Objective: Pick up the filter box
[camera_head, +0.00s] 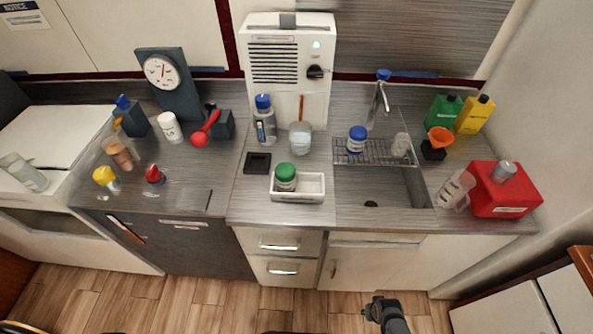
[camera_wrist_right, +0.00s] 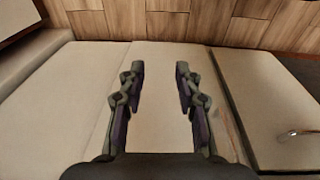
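No label in view clearly reads as the filter box. Two box-like candidates are a large white vented box (camera_head: 288,104) with a dark knob and handle at the back of the counter, and a small flat black square piece (camera_head: 257,163) on the counter. I cannot tell which one is meant. My right gripper (camera_head: 374,309) is low in front of the cabinets, well away from both. In the right wrist view my right gripper (camera_wrist_right: 159,75) is open and empty, its fingers apart over pale cabinet panels. My left gripper is not in view.
A white tray (camera_head: 316,194) holds a green-lidded jar (camera_head: 286,176). A sink (camera_head: 389,188) has a rack (camera_head: 376,153) and a tall faucet (camera_head: 377,100). A red container (camera_head: 505,192) stands at the right edge. Bottles and a dial gauge (camera_head: 161,72) crowd the left counter.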

